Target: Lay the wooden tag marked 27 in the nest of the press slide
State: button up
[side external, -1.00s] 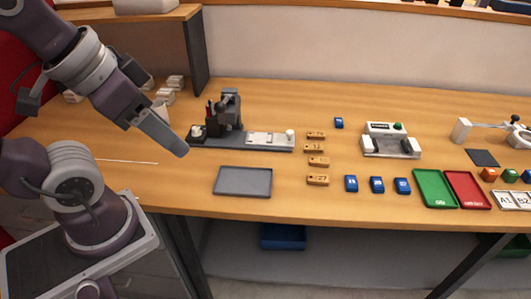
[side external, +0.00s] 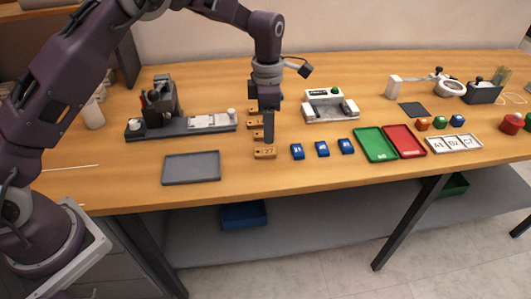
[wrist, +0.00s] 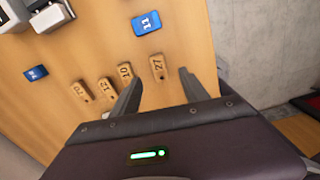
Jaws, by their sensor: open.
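The wooden tag marked 27 (side external: 265,154) lies flat on the table at the near end of a row of wooden tags. In the wrist view the tag 27 (wrist: 158,67) shows just ahead of my fingertips, within the gap between them. My gripper (side external: 269,141) points down over the row, close to tag 27, with its fingers apart and empty; in the wrist view both fingers (wrist: 161,77) show. Whether they reach down beside the tag cannot be told. The press (side external: 161,101) stands to the left, and its slide has a pale nest (side external: 208,121) that looks empty.
Other wooden tags (side external: 253,110) (wrist: 124,76) lie just behind tag 27, close to my fingers. Several blue tags (side external: 322,149) lie to the right. A grey tray (side external: 191,168) lies front left. A white device (side external: 330,105) stands behind right. Green (side external: 375,144) and red (side external: 404,140) trays lie further right.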

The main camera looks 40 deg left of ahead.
aim_at(266, 151)
jog(key=f, duration=0.8)
jog(key=shift+a, duration=0.35)
jog(key=shift+r, duration=0.1)
grip_shut()
